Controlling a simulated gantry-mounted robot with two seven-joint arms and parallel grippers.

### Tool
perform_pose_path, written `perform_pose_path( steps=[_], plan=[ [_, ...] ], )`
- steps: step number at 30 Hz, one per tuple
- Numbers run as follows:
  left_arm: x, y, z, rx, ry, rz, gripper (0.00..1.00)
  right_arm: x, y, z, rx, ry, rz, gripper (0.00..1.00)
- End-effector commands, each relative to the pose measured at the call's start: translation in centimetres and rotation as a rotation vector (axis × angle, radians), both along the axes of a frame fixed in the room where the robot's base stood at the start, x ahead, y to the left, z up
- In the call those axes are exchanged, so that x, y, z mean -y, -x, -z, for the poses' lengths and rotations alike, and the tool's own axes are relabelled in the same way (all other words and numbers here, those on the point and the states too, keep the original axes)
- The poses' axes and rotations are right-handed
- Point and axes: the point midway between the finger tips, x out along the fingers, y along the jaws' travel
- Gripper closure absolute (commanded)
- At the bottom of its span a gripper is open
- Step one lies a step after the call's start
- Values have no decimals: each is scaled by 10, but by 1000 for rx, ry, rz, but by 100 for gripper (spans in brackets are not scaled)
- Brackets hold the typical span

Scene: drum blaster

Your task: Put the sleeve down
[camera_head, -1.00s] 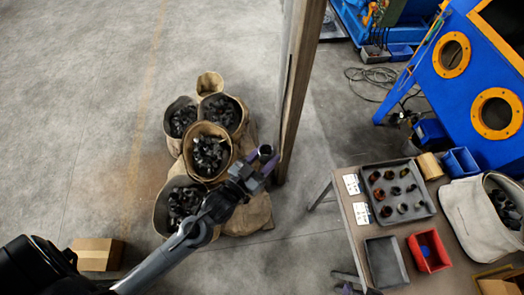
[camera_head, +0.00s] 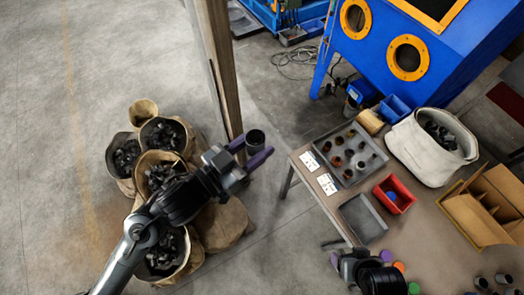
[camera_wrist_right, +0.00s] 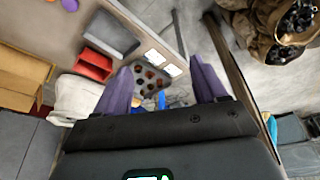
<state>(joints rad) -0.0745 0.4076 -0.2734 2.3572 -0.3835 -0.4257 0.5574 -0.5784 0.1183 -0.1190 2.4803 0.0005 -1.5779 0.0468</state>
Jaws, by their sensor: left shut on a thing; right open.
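My left gripper (camera_head: 250,150) is shut on a dark, hollow, cylindrical sleeve (camera_head: 256,137) in the head view. It holds the sleeve in the air, left of the worktable (camera_head: 300,190) and next to the wooden post. A grey tray (camera_head: 374,168) with several dark and rusty sleeves lies on the table; this tray also shows in the right wrist view (camera_wrist_right: 137,72). An empty grey tray (camera_head: 362,218) lies nearer to me. My right gripper (camera_wrist_right: 163,88) is open with nothing between its purple fingers. In the head view its black arm shows at the table's front edge.
The wooden post (camera_head: 218,70) rises behind the left gripper. Sacks of dark parts (camera_head: 160,170) stand on the floor at left. The table also holds a red bin (camera_head: 403,186), white cards (camera_head: 327,184), a white bag (camera_head: 405,145) and a divided cardboard box (camera_head: 478,215).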

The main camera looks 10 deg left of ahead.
Motion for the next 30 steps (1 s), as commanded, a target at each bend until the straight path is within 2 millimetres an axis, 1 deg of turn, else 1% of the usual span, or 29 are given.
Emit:
perform_pose_path(
  steps=[5, 8, 11, 14, 17, 18, 20, 21, 24, 27, 30],
  plan=[
    [1, 0, -2, 2, 1, 2, 100, -4, -7, -2, 39, -57, 140, 29],
    [0, 0, -2, 2, 2, 2, 100, -13, -15, -6, 87, -113, 223, 29],
    [0, 0, -2, 2, 2, 2, 100, -34, -22, -11, 139, -196, 280, 29],
    [0, 0, -2, 2, 2, 2, 100, -65, -28, -20, 188, -308, 301, 29],
    [0, 0, -2, 2, 2, 2, 100, -103, -42, -42, 249, -443, 278, 29],
    [0, 0, -2, 2, 2, 2, 100, -120, -47, -53, 271, -500, 255, 29],
    [0, 0, -2, 2, 2, 2, 100, -145, -54, -73, 300, -587, 208, 29],
    [0, 0, -2, 2, 2, 2, 100, -162, -56, -86, 314, -641, 165, 29],
    [0, 0, -2, 3, 3, 1, 100, -196, -58, -115, 331, -738, 48, 29],
    [0, 0, -2, 3, 3, 2, 100, -218, -55, -137, 338, -785, -73, 29],
    [0, 0, -2, 3, 3, 1, 100, -231, -53, -154, 347, -789, -194, 29]
  ],
)
